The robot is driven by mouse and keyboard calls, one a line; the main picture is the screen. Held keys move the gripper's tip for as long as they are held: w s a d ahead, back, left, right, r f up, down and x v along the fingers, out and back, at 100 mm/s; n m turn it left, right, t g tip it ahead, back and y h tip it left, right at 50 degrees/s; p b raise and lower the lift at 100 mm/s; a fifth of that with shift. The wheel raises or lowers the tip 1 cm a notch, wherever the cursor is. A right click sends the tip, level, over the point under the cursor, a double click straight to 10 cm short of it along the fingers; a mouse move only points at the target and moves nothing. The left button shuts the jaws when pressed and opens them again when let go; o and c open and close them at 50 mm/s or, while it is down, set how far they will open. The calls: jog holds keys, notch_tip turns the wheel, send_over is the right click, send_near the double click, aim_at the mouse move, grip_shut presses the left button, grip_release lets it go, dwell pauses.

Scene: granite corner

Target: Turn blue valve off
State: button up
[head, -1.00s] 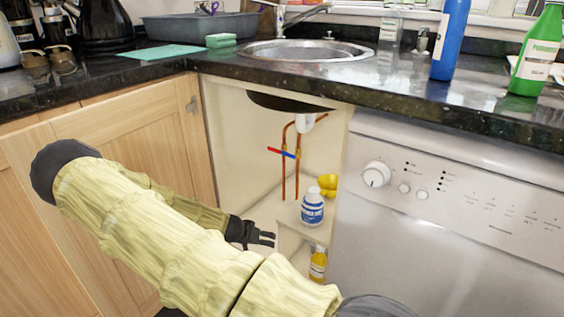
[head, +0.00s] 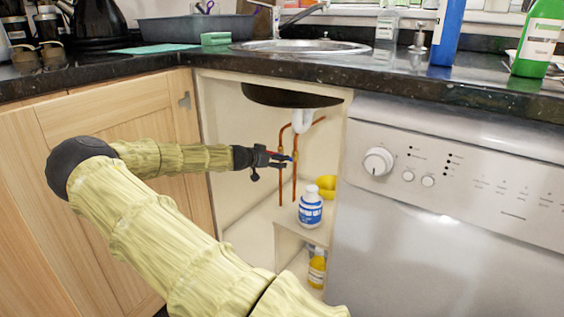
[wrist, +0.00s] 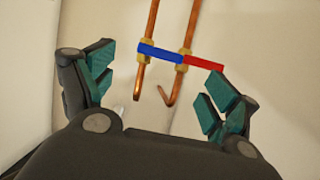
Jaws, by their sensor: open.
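The blue valve handle (wrist: 160,53) is a short flat bar lying crosswise over two copper pipes in the wrist view. A red handle (wrist: 204,62) continues the same line to its right. Brass fittings sit where the bars meet the pipes. My gripper (wrist: 163,72) is open and empty, one finger left of the blue handle and the other near the red handle's lower right end. In the head view my gripper (head: 281,158) is at the pipes inside the cabinet and hides most of both handles. I cannot tell whether a finger touches them.
A white-and-blue bottle (head: 310,209) and a yellow item (head: 326,187) stand below and right of the gripper. A yellow bottle (head: 317,268) is lower. The sink bowl (head: 285,95) and white drain are above. The dishwasher (head: 450,200) borders the opening.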

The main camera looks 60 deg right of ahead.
jog(key=b+x, duration=0.2)
jog(key=x, duration=0.4)
jog(key=shift+d+f, duration=0.2)
jog(key=shift+r, duration=0.1)
jog(key=c, duration=1.1)
